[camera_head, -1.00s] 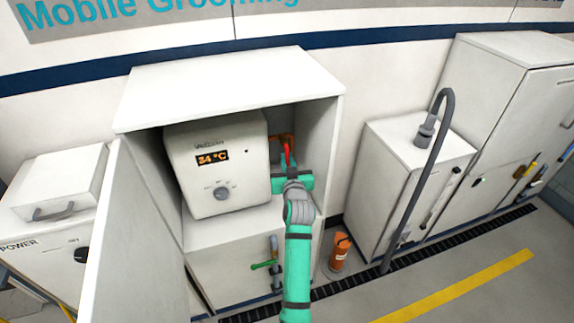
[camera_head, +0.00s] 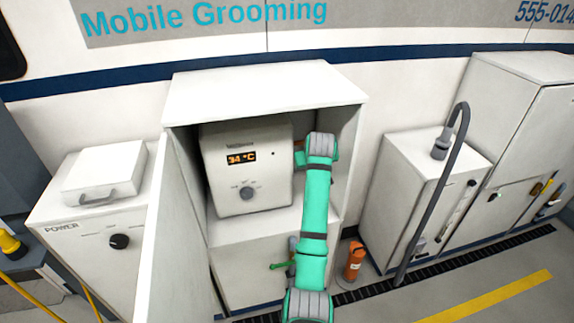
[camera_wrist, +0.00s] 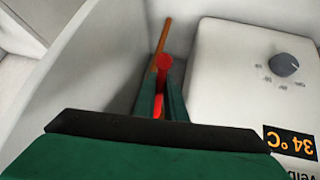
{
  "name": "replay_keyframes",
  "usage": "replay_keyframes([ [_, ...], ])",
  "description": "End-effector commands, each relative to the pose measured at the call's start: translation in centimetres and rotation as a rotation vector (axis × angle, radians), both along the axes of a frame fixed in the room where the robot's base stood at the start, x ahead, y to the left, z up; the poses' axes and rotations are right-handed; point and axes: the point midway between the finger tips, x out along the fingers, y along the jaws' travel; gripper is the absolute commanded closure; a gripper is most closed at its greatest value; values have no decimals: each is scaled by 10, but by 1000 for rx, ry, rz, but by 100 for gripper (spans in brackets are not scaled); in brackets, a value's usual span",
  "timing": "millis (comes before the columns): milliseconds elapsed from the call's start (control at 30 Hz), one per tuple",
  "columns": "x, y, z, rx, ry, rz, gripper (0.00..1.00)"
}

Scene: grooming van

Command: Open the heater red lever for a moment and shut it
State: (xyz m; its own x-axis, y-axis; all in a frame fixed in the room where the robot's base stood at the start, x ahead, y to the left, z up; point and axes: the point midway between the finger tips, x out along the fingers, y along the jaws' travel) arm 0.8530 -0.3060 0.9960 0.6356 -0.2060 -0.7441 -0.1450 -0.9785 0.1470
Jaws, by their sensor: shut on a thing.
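The heater (camera_head: 222,180) is a white box inside the open cabinet, with a display reading 34 °C and a grey dial. It also shows at the right of the wrist view (camera_wrist: 225,85). The red lever (camera_wrist: 164,63) is in the wrist view, in the gap between the heater and the cabinet side wall. My gripper (camera_wrist: 163,92) is shut on the red lever; its green fingers lie on both sides of it, with red showing between them. A copper pipe (camera_wrist: 162,37) runs just beyond. In the head view my arm hides the lever and fingers.
The cabinet door (camera_head: 170,245) stands open at the left. A green-handled valve (camera_head: 280,266) is low on the cabinet front, and an orange canister (camera_head: 354,262) stands on the floor to the right. A grey hose (camera_head: 440,190) rises beside the white unit (camera_head: 400,175).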

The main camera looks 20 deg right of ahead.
Motion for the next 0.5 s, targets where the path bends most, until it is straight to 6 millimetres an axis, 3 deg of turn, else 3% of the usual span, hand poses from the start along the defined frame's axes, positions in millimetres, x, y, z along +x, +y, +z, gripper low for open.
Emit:
replay_keyframes([
  [167, -7, -17, 7, 2, 106, -20, 100],
  [500, -7, -10, 12, 5, 233, -11, 100],
])
